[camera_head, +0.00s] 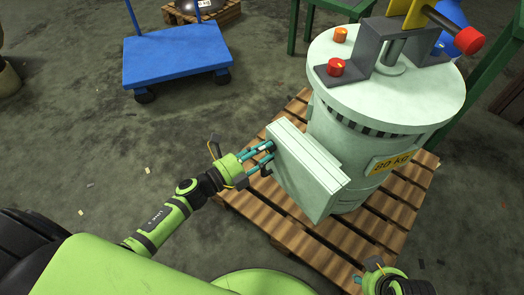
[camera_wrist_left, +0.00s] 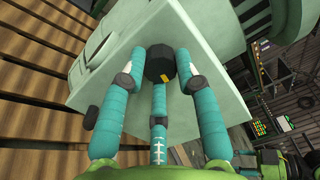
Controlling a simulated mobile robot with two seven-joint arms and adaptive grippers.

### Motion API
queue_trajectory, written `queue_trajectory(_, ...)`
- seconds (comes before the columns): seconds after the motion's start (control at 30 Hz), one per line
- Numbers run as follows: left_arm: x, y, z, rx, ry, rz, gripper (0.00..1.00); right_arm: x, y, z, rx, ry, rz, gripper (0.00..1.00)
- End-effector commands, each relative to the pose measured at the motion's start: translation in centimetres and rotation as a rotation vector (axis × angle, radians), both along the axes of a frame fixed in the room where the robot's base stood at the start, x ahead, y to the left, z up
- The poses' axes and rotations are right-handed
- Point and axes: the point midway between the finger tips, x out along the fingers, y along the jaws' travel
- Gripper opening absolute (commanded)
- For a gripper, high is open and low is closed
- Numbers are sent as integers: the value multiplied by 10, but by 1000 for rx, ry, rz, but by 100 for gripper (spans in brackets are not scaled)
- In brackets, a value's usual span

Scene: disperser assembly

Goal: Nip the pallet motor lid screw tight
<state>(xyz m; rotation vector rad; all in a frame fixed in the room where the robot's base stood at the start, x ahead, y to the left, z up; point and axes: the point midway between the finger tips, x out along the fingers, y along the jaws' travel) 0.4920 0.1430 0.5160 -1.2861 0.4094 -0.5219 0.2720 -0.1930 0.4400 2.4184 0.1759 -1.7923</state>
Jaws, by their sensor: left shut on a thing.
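The pallet motor is a pale green drum (camera_head: 385,125) marked 80 KG, upright on a wooden pallet (camera_head: 345,240). Its lid (camera_head: 300,170) is the pale green box-like cover on the drum's left side; it also shows in the left wrist view (camera_wrist_left: 125,50). The lid screw is a dark faceted knob (camera_wrist_left: 160,62) with a yellow mark, standing out from the lid face. My left gripper (camera_head: 268,156) is shut on this screw, its teal fingers around it; the fingers also show in the wrist view (camera_wrist_left: 160,80). My right gripper (camera_head: 372,268) is partly visible at the bottom right, its fingers unclear.
A blue cart (camera_head: 178,66) stands at the back left. A grey bracket with a red-ended lever (camera_head: 468,40) and red (camera_head: 336,67) and orange buttons sit on the drum top. Green frame legs (camera_head: 490,75) stand behind the drum at right. The floor left of the pallet is clear.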

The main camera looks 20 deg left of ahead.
Motion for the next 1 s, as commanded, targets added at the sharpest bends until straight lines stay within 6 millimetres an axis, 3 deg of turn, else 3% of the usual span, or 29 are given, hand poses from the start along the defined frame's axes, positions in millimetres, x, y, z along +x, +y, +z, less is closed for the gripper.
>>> queue_trajectory(0.57, 0, -1, 2, 24, -23, -2, 0, 0, 0, 4, 0, -3, -1, 40)
queue_trajectory(0.6, 0, -1, 2, 24, -23, -2, 44, 0, 0, 4, 0, -3, -1, 40)
queue_trajectory(0.63, 0, -1, 2, 25, -22, -2, 55, 0, 0, 4, 0, -3, -1, 40)
queue_trajectory(1.0, -2, 1, 0, 24, -17, 0, 55, -2, 0, 2, 0, 2, 1, 40)
